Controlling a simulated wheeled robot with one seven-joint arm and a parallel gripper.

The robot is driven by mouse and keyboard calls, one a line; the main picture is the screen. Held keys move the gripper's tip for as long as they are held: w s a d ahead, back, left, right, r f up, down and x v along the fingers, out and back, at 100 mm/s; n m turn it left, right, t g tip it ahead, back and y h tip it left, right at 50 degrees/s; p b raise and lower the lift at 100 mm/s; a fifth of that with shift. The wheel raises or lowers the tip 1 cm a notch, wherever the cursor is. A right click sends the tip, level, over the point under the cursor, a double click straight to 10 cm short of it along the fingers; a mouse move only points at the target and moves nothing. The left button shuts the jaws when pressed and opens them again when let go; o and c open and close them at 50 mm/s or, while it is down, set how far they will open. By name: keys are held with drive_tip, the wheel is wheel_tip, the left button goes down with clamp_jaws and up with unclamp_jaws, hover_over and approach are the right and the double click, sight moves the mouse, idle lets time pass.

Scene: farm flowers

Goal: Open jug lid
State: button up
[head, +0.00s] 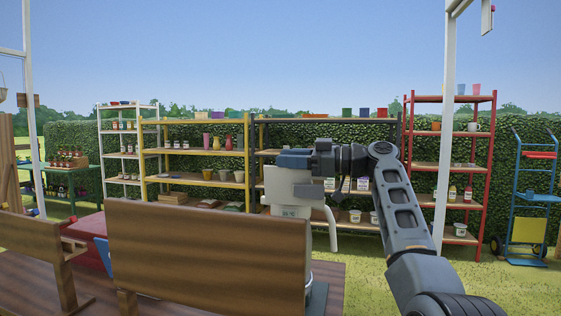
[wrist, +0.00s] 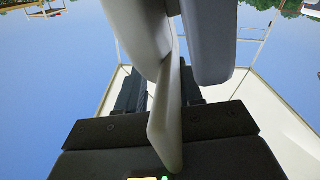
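A white jug (head: 287,187) stands behind the brown wooden board in the head view, with a pale curved handle (head: 334,230) at its right. The lid cannot be told apart from the other pale parts there.
A brown wooden board (head: 205,255) stands in front of the jug and hides the lower left. A yellow shelf (head: 195,150) and a red shelf (head: 455,150) stand behind. A white post (head: 443,150) rises right of the jug. Open grass lies at the right.

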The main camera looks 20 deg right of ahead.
sight(308, 174)
drive_tip(key=v, duration=0.4)
drive_tip(key=shift+d+f+b, duration=0.1)
drive_tip(key=shift+f+b, duration=0.2)
drive_tip(key=shift+f, duration=0.05)
drive_tip(key=shift+s+d+r, duration=0.15)
drive_tip(key=shift+s+d, duration=0.1)
drive_tip(key=shift+d, duration=0.15)
drive_tip(key=shift+d, duration=0.1)
drive_tip(key=b+v, duration=0.1)
drive_tip(key=v, duration=0.7)
drive_tip(key=shift+s+d, duration=0.25)
drive_tip(key=shift+d, duration=0.1)
drive_tip(key=shift+r, duration=0.1)
drive_tip(key=shift+b, duration=0.5)
